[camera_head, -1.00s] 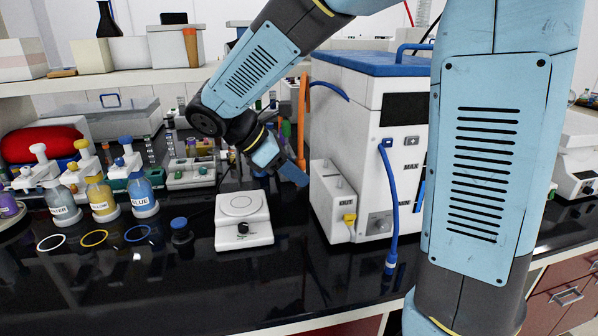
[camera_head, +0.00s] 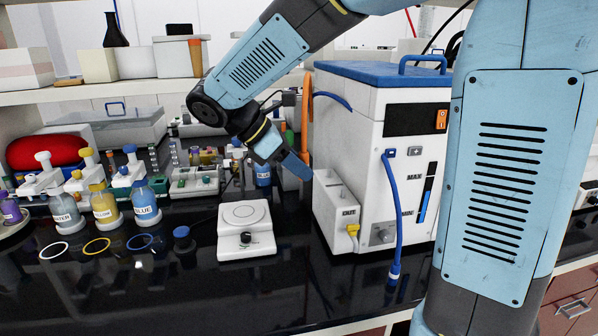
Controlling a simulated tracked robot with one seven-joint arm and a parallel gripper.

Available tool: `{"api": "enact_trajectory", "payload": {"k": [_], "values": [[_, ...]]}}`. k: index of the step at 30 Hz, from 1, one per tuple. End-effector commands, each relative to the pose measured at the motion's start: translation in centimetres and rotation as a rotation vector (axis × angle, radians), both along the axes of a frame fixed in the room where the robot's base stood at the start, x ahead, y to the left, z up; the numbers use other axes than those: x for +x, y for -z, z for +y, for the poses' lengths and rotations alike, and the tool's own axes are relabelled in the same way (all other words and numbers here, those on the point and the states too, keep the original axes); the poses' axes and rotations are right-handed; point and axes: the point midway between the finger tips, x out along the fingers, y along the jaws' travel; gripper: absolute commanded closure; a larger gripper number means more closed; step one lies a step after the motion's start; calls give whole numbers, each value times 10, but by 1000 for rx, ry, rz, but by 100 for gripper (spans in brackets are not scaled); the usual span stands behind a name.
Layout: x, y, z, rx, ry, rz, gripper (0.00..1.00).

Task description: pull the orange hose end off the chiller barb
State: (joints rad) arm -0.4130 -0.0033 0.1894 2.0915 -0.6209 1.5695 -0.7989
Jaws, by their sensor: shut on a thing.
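The chiller (camera_head: 346,140) is a white box with a blue lid, standing right of centre in the head view. The orange hose (camera_head: 306,110) runs down along the chiller's left side. My gripper (camera_head: 302,172) is beside that left side, at the lower part of the orange hose, just above the small white side box (camera_head: 335,208). The gripper is shut on the orange hose, as far as the view shows. The jaws are seen from the side, and the hose end and the barb are hidden, so I cannot tell whether they touch.
A white stirrer plate (camera_head: 246,228) stands left of the chiller. A blue hose (camera_head: 392,215) hangs at the chiller's front. Labelled bottles (camera_head: 104,205) and coloured rings (camera_head: 97,245) are at the left. The black bench (camera_head: 200,290) in front is clear.

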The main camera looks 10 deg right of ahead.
Motion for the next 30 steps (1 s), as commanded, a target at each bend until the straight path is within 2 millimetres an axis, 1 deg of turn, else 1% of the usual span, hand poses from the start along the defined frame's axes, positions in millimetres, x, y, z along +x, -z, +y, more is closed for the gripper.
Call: {"api": "enact_trajectory", "payload": {"k": [3,7,20,30], "values": [[0,-9,0,1,1,-3,100],[0,-15,0,1,1,-2,100],[0,-19,0,0,0,-1,100],[0,-39,0,0,0,-1,100]]}}
